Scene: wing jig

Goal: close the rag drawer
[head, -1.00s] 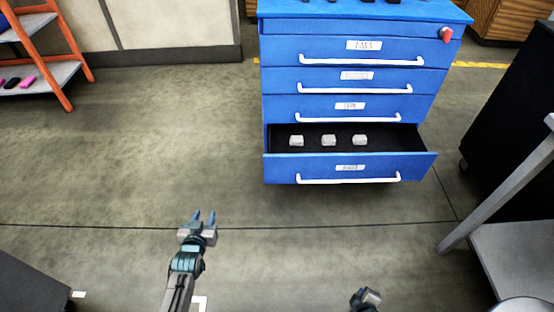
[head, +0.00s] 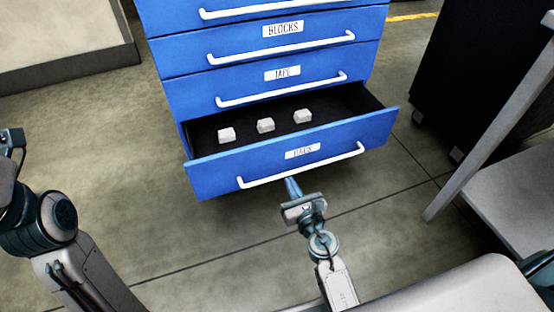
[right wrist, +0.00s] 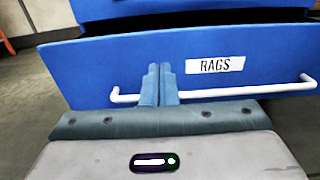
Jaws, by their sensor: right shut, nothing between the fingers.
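The rag drawer (head: 350,140) is the lowest visible drawer of the blue cabinet and stands pulled out. Three small pale grey-white pieces (head: 265,125) lie in its dark inside. Its white bar handle (head: 335,165) spans the front. The label (right wrist: 215,65) reads RAGS in the right wrist view. My right gripper (head: 292,187) is shut and empty, with its fingertips at the lower edge of the drawer front. In the right wrist view its fingers (right wrist: 159,82) overlap the handle left of the label; I cannot tell if they touch. My left gripper is not visible, only its arm.
The drawers above, including the tape drawer (head: 290,73) and blocks drawer (head: 285,28), are shut. A black cabinet (head: 470,75) and a grey table (head: 515,185) stand at the right. The floor (head: 130,190) left of the drawer is clear.

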